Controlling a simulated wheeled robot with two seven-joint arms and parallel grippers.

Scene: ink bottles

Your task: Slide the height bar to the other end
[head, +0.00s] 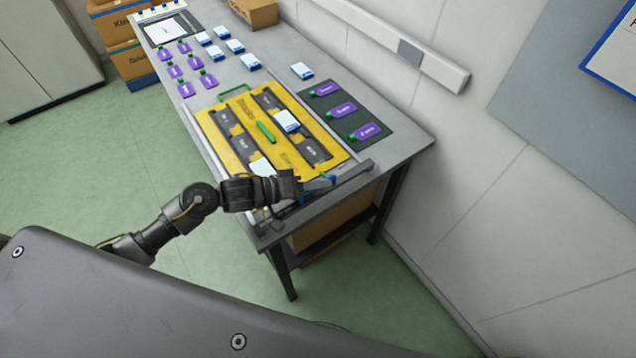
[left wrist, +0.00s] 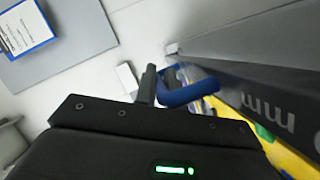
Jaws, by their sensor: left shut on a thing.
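The height bar (head: 350,176) is a grey beam across the near end of the workbench. In the left wrist view the bar (left wrist: 250,78) is dark, with "mm" lettering on its face. A blue handle (left wrist: 188,94) sticks out from the bar. My left gripper (head: 316,185) reaches in from the left beside the bar and is shut on the handle. My right gripper is not in view.
A yellow board (head: 205,125) with dark slots and white-blue packs lies just beyond the bar. The wall bounds the workbench (head: 408,133) on the right.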

